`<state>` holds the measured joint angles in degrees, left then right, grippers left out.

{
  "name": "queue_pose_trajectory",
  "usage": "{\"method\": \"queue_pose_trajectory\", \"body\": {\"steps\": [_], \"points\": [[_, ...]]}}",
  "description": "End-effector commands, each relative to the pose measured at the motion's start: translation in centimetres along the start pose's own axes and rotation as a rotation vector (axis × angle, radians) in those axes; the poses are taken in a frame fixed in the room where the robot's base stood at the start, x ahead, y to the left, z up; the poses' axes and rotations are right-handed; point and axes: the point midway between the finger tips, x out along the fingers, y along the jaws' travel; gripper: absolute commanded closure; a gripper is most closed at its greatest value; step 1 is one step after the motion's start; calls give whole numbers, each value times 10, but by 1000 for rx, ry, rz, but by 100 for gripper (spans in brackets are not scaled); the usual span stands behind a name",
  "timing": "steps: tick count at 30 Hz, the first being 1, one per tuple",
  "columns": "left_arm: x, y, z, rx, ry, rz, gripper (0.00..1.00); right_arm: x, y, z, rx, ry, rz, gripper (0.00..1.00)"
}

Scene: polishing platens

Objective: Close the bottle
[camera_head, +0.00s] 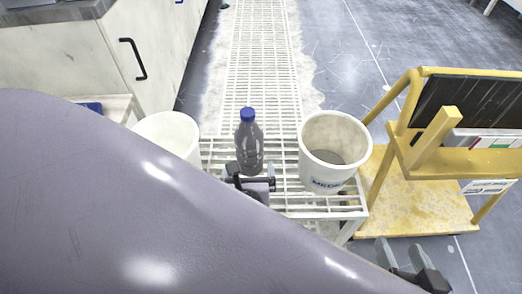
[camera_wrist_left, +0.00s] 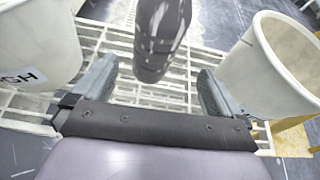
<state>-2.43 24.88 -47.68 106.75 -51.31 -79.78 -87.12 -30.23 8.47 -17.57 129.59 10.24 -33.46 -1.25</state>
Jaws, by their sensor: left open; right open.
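A dark grey bottle (camera_head: 249,147) with a blue cap (camera_head: 247,114) stands upright on a white slatted rack. The cap sits on the bottle's top; whether it is tight cannot be told. My left gripper (camera_head: 250,176) is at the near side of the bottle's base in the head view. In the left wrist view its two fingers (camera_wrist_left: 152,88) are apart, with the bottle's lower part (camera_wrist_left: 160,40) just ahead, and its top is cut off. My right gripper (camera_head: 405,257) is open at the lower right, away from the bottle and empty.
A white bucket (camera_head: 169,134) stands left of the bottle and another white bucket (camera_head: 333,150) stands right. The slatted rack (camera_head: 290,200) has bare slats around the bottle. A yellow wooden stand (camera_head: 425,190) is at the right; a cabinet (camera_head: 150,50) is at the left.

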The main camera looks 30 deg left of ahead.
Motion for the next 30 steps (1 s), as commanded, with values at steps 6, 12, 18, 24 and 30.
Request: {"method": "queue_pose_trajectory", "body": {"steps": [6,12,18,24,30], "points": [[-20,-21,-32,-421,250,-72,0,0,0,0,0,0,0,35],[-55,-50,-50,-1030,568,-87,0,0,0,0,0,0,0,35],[-88,-73,-39,-1662,861,-21,0,0,0,0,0,0,0,35],[-110,-82,-9,-2212,1092,80,0,0,0,0,0,0,0,35],[-118,-81,15,-2520,1219,151,0,0,0,0,0,0,0,35]]}}
